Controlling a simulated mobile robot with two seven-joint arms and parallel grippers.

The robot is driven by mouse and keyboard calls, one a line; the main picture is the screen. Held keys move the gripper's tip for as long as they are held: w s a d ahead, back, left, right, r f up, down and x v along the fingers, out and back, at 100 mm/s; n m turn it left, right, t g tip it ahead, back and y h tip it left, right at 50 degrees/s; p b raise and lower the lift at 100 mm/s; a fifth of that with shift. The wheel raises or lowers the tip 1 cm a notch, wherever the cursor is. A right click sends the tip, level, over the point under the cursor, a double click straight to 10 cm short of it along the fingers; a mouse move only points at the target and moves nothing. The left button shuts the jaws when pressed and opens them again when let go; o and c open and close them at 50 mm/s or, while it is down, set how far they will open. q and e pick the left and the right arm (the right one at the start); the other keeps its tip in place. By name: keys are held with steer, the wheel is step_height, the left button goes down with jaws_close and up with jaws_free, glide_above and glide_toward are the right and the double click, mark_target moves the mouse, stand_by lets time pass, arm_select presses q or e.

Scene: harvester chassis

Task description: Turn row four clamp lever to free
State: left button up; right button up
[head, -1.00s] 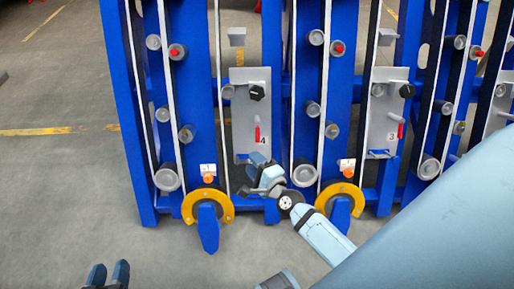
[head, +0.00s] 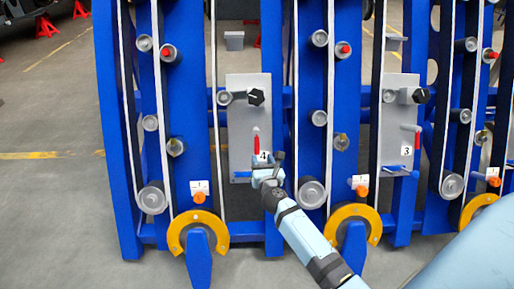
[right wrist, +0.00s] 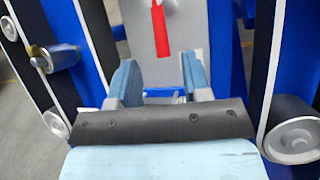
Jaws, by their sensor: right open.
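The row four clamp lever (head: 256,140) is a slim red handle hanging down on a grey panel (head: 240,120) marked 4. It also shows in the right wrist view as a red lever (right wrist: 160,32) at the top middle, pointing down. My right gripper (head: 266,165) is just below the lever, over the lower part of the panel, and partly covers the number label. In the right wrist view its two blue fingers (right wrist: 160,78) are apart with nothing between them. The lever tip appears above and beyond the fingers, apart from them. My left gripper is not in view.
A black knob (head: 256,97) sits above the lever on the same panel. A blue bracket (right wrist: 162,93) is at the panel's bottom. Grey rollers (head: 312,193) and blue uprights flank it. Row three's panel (head: 398,125) stands to the right. Yellow hooks (head: 198,229) stick out below.

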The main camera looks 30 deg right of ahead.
mark_target(258, 147)
steer(key=b+x, duration=0.1)
steer(key=x, duration=0.6)
steer(key=shift+w+d+b, duration=0.1)
steer(key=shift+w+b, duration=0.2)
steer(key=shift+b, duration=0.1)
steer(key=shift+w+d, duration=0.2)
steer(key=shift+w, duration=0.25)
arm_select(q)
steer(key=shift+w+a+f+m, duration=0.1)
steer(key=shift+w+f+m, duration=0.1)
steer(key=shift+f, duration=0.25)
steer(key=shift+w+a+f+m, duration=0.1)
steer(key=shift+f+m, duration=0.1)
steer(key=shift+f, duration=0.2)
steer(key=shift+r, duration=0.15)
arm_select(e)
jaws_close()
